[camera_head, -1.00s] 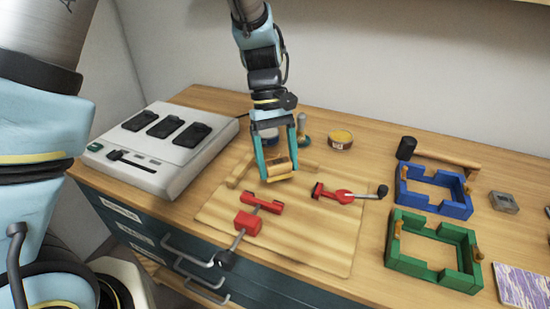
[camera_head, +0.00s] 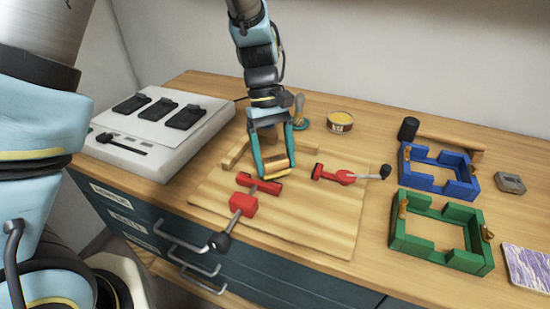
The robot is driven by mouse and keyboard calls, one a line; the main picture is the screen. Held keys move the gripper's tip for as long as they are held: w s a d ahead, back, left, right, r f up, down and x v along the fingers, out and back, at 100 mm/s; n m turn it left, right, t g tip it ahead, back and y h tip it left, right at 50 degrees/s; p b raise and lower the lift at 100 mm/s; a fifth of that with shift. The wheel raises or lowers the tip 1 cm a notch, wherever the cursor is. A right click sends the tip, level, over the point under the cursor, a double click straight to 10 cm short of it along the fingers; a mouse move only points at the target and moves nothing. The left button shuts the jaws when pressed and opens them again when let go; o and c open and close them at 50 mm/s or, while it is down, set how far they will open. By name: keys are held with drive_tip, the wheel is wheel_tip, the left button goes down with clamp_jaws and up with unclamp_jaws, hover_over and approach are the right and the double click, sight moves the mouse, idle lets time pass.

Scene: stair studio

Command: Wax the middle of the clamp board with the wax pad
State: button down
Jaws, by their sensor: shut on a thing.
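The clamp board (camera_head: 310,228) is a pale wooden board on the bench with two red toggle clamps, one on the front left (camera_head: 243,204) and one on the right (camera_head: 342,175). My gripper (camera_head: 274,168) is shut on the wax pad (camera_head: 276,174), a small wooden block with a tan underside. The pad is over the board's middle, between the two clamps. I cannot tell whether its underside touches the board. An open round tin (camera_head: 340,121) with yellow contents stands behind the board.
A white box with black pedals (camera_head: 160,130) stands at left. A mallet (camera_head: 435,135), a blue frame (camera_head: 440,174), a green frame (camera_head: 437,238) and a grey block (camera_head: 510,183) lie at right. A handled tool (camera_head: 299,112) stands behind my gripper. The board's front right is clear.

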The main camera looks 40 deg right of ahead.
drive_tip(key=shift+f, duration=0.5)
idle(0.3)
